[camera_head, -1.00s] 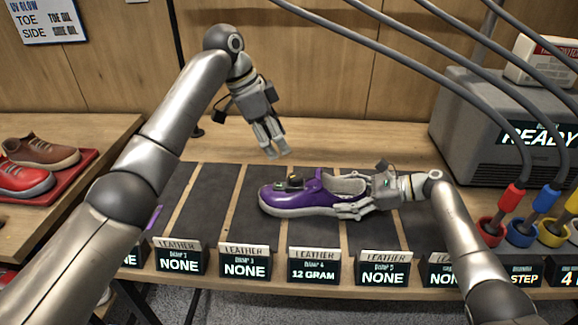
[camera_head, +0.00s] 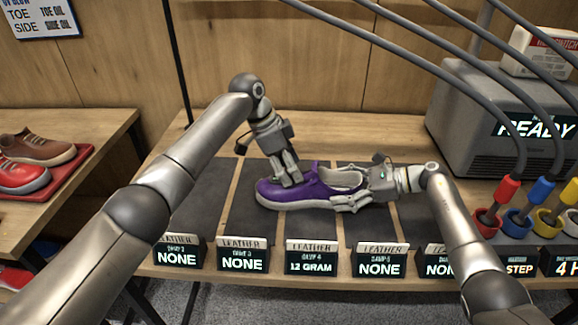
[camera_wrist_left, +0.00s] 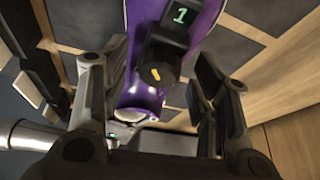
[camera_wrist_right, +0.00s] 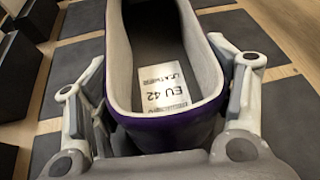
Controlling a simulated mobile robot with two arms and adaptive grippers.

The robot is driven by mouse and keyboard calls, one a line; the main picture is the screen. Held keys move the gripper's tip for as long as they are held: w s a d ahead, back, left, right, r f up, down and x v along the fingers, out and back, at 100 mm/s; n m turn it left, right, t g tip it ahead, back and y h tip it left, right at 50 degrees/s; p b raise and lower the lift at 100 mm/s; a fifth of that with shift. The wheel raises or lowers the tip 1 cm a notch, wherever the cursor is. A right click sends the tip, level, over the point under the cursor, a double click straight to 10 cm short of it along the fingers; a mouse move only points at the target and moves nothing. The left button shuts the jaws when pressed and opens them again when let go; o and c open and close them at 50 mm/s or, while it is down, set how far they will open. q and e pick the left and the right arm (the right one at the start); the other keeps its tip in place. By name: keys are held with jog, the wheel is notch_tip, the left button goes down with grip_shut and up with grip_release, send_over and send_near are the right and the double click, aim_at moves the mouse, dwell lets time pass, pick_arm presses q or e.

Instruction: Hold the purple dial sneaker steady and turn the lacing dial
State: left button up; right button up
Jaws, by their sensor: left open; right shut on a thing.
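The purple sneaker (camera_head: 317,190) with a pale sole lies on a dark mat, toe to the left. My right gripper (camera_head: 357,197) is shut on its heel; the right wrist view shows fingers on both sides of the heel (camera_wrist_right: 165,132) and an EU 42 label inside. My left gripper (camera_head: 290,180) is open over the front of the shoe. In the left wrist view the black lacing dial (camera_wrist_left: 157,68), with a yellow mark, sits between the open fingers, beside a small display reading 1 (camera_wrist_left: 180,16). In the head view the gripper hides the dial.
Label stands line the table's front edge, one reading 12 GRAM (camera_head: 311,260). A grey machine reading READY (camera_head: 480,120) stands at the right, with coloured cable plugs in cups. A red tray (camera_head: 62,177) with other shoes is at the left.

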pick_arm(q)
jog(key=c, duration=1)
jog(key=shift+s+d+n+t+y, duration=0.15)
jog(key=shift+n+t, duration=0.3)
jog(key=shift+n, duration=0.65)
jog(key=shift+a+n+t+y, duration=0.15)
jog(key=shift+n+t, duration=0.3)
jog(key=shift+n, duration=0.65)
jog(key=shift+c, duration=0.2)
jog(key=shift+d, duration=0.1)
jog(key=o, duration=1)
jog(key=shift+o, duration=0.2)
jog(key=v, duration=1.2)
